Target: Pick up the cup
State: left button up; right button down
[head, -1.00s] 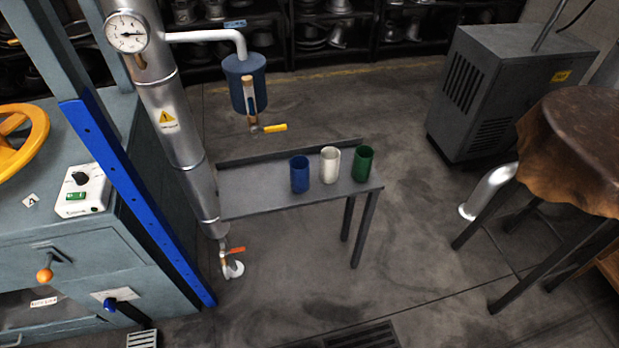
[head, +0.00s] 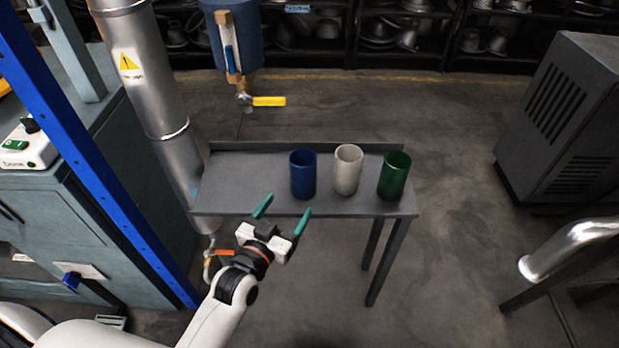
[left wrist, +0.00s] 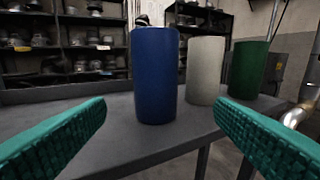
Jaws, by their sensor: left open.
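Three cups stand upright in a row on a small grey table (head: 235,180). The blue cup (head: 303,175) is at the left, the white cup (head: 347,170) in the middle and the green cup (head: 393,176) at the right. My left gripper (head: 284,209) is open and empty at the table's front edge, in front of the blue cup. In the left wrist view the blue cup (left wrist: 155,75) stands ahead between the two green fingers, apart from them. The white cup (left wrist: 205,70) and green cup (left wrist: 248,69) show to its right. My right gripper is not in view.
A blue tank (head: 240,40) with a yellow-handled valve (head: 268,101) hangs above the table's back left. A silver pipe (head: 150,80) and a blue post (head: 90,150) stand at the left. A grey cabinet (head: 555,120) stands at the right.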

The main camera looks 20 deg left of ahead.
aim_at(299, 186)
pick_arm(q)
jog(key=shift+t, duration=0.3)
jog(key=w, duration=0.6)
jog(key=shift+w+d+r+b, duration=0.2)
jog(key=shift+w+d+b, duration=0.05)
jog(key=shift+b, duration=0.15)
jog(key=shift+w+d+b, duration=0.15)
jog(key=shift+w+b, duration=0.1)
jog(key=shift+w, duration=1.2)
jog(key=shift+w+d+b, duration=0.15)
jog(key=shift+w+b, duration=0.05)
jog(key=shift+w, duration=1.25)
jog(key=c, duration=1.1)
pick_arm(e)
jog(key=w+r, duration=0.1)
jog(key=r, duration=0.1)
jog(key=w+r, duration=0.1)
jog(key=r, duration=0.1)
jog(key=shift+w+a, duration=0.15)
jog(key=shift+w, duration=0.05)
